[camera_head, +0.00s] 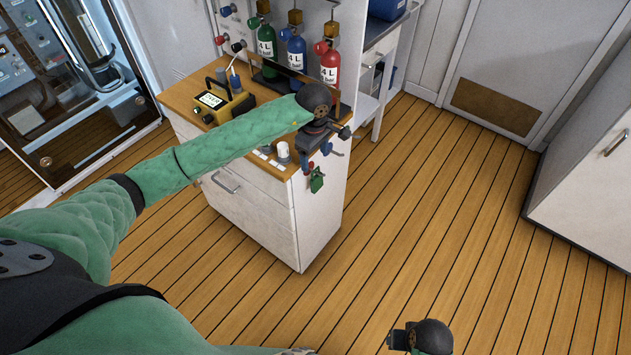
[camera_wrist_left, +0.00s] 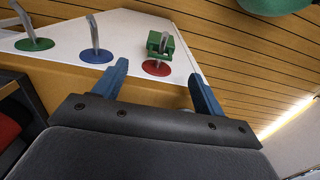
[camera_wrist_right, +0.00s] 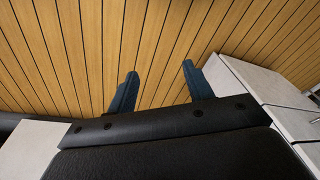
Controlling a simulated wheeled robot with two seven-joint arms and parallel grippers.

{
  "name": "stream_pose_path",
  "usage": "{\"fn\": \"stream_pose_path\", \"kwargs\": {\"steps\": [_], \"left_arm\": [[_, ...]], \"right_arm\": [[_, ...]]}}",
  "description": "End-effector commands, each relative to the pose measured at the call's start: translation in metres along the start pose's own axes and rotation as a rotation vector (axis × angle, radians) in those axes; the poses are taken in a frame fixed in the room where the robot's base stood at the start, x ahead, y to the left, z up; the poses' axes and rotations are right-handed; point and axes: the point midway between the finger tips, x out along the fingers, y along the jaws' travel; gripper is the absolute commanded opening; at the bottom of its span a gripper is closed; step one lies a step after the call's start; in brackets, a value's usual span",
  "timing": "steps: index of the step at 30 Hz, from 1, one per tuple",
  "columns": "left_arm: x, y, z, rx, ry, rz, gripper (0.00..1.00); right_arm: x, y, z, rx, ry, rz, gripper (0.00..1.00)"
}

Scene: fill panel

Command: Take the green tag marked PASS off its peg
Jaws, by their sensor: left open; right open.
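The green tag (camera_head: 317,181) hangs at the side panel of the white cabinet. In the left wrist view the green tag (camera_wrist_left: 163,46) hangs on the metal peg with the red disc (camera_wrist_left: 157,68); I cannot read its lettering. My left gripper (camera_head: 319,157) is open beside the panel, just above the tag. In the left wrist view its blue fingers (camera_wrist_left: 158,74) are apart, with the tag beyond and between them, not gripped. My right gripper (camera_wrist_right: 160,73) is open and empty over bare floor; only part of the right wrist shows at the head view's bottom edge.
Pegs with a blue disc (camera_wrist_left: 95,55) and a green disc (camera_wrist_left: 35,44) stand empty beside the red one. The cabinet's wooden top (camera_head: 185,97) holds a yellow meter (camera_head: 216,101), a white cup (camera_head: 283,150) and gas cylinders (camera_head: 296,52). The floor to the right is clear.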

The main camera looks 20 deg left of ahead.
Motion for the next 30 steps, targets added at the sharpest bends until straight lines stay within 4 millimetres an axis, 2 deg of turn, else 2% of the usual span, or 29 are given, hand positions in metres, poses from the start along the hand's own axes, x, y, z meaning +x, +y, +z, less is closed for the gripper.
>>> {"fn": "stream_pose_path", "kwargs": {"steps": [4,9,14,18,30], "left_arm": [[0.01,-0.001,-0.001,0.0,0.005,-0.006,0.71],[0.023,-0.001,0.0,0.0,0.004,-0.003,0.71],[0.029,-0.001,0.001,0.001,0.002,-0.005,0.71],[0.037,-0.001,0.002,-0.001,0.002,-0.005,0.71],[0.069,0.0,0.004,0.0,0.001,-0.004,0.71]], "right_arm": [[0.006,0.0,-0.002,0.001,0.006,0.0,0.51],[0.035,0.004,-0.001,0.0,-0.003,0.006,0.51],[0.039,0.006,-0.002,-0.002,0.007,0.008,0.51],[0.071,0.009,0.011,-0.001,-0.011,0.011,0.51],[0.131,0.018,0.032,-0.001,-0.015,0.021,0.51]]}}
